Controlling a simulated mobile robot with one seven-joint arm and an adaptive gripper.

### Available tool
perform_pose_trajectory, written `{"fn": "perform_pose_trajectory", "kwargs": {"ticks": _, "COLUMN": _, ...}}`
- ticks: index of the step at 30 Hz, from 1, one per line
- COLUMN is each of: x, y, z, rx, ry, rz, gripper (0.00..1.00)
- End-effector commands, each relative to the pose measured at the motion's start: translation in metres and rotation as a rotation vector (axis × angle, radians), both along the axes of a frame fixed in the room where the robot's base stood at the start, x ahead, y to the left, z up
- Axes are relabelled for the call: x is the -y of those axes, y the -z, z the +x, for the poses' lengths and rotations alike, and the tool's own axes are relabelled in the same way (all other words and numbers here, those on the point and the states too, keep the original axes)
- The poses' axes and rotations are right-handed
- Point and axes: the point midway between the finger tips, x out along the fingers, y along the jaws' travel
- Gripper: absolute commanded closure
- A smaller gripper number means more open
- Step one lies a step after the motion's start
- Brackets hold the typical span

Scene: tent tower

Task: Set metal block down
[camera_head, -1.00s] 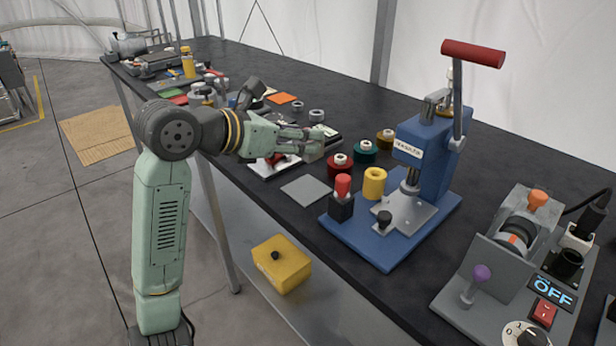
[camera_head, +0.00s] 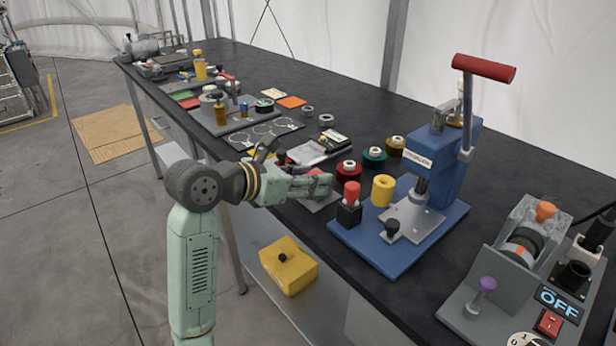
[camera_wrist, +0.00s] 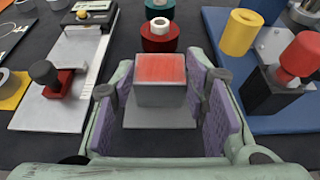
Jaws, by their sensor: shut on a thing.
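The metal block (camera_wrist: 160,92) is a grey cube with a reddish top face, seen in the wrist view. My gripper (camera_wrist: 163,105) is shut on it, with a purple pad on each side. A flat grey square plate (camera_wrist: 160,140) lies directly below and around the block in that view. I cannot tell whether the block touches the plate. In the head view my gripper (camera_head: 318,186) is low over the plate near the bench's front edge, and its fingers largely hide the block and plate.
A blue press (camera_head: 440,170) with a red-topped black block (camera_head: 349,205) and yellow cylinder (camera_head: 383,190) stands just right. Red (camera_head: 348,172) and green (camera_head: 374,158) spools stand behind. A metal fixture (camera_wrist: 62,85) lies close left. A yellow box (camera_head: 289,268) sits below the bench.

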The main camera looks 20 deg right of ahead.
Motion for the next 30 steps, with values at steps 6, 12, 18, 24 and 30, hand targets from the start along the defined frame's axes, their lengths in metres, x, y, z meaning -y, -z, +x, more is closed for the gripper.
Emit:
{"fn": "perform_pose_trajectory", "kwargs": {"ticks": 6, "x": 0.000, "y": 0.003, "z": 0.000, "rx": 0.000, "ry": 0.000, "rz": 0.000, "gripper": 0.51}}
{"fn": "perform_pose_trajectory", "kwargs": {"ticks": 12, "x": 0.000, "y": 0.002, "z": 0.000, "rx": 0.000, "ry": 0.000, "rz": 0.000, "gripper": 0.39}}
{"fn": "perform_pose_trajectory", "kwargs": {"ticks": 18, "x": 0.000, "y": 0.002, "z": 0.000, "rx": 0.000, "ry": 0.000, "rz": 0.000, "gripper": 0.39}}
{"fn": "perform_pose_trajectory", "kwargs": {"ticks": 24, "x": -0.003, "y": -0.003, "z": 0.000, "rx": 0.001, "ry": -0.002, "rz": -0.001, "gripper": 0.39}}
{"fn": "perform_pose_trajectory", "kwargs": {"ticks": 30, "x": -0.037, "y": -0.014, "z": -0.011, "rx": 0.005, "ry": -0.005, "rz": 0.002, "gripper": 0.39}}
